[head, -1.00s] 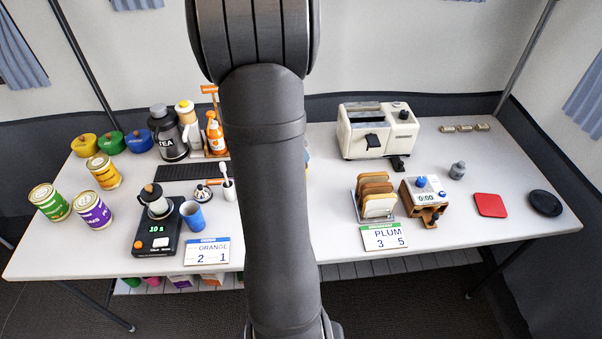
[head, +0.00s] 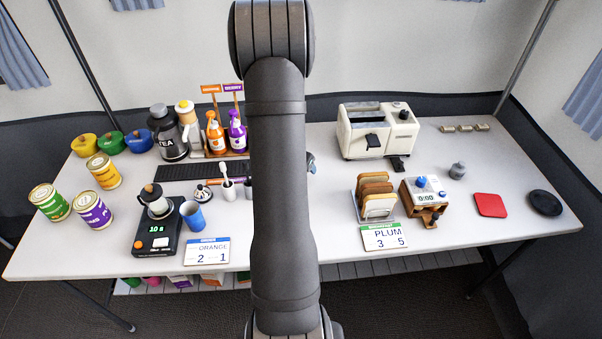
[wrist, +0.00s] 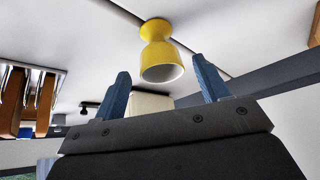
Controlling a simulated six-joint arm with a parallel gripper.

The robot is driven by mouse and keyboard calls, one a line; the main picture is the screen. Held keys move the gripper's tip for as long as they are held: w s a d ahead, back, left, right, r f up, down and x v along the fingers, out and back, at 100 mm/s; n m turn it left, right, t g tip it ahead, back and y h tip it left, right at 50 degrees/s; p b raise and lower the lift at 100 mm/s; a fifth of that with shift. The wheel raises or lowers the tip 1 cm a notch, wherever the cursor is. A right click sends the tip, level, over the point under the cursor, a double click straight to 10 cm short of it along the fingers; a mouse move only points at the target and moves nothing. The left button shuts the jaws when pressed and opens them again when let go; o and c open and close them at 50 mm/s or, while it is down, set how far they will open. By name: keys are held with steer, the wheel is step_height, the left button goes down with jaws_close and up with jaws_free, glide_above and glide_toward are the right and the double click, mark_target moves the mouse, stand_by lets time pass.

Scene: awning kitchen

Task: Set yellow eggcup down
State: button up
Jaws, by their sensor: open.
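The yellow eggcup (wrist: 158,50) shows in the wrist view, where the picture looks upside down. Its base meets the white tabletop and its open mouth points away from it, so it appears to stand upright. My gripper (wrist: 160,68) is open, with blue fingers apart on either side of the eggcup's line. The eggcup is just beyond the fingertips, and I see no finger touching it. In the head view my arm hides the eggcup and nearly all of the gripper; only a small blue bit shows at the arm's right edge.
Bare tabletop lies directly right of the arm.

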steer(key=shift+a+x, duration=0.2)
steer(key=shift+x, duration=1.8)
steer(key=c, duration=1.1)
steer(key=shift+r, duration=0.7)
steer(key=r, duration=0.2)
steer(key=d+r, duration=0.1)
steer(key=shift+s+r, duration=0.15)
steer(key=shift+s, duration=0.25)
steer(key=s+d+r, duration=0.4)
steer(key=d, duration=0.1)
steer(key=s+d+r, duration=0.2)
steer(key=d, duration=0.1)
steer(key=shift+s+d+r, duration=0.1)
steer(key=shift+s+r, duration=0.05)
steer(key=shift+s, duration=0.15)
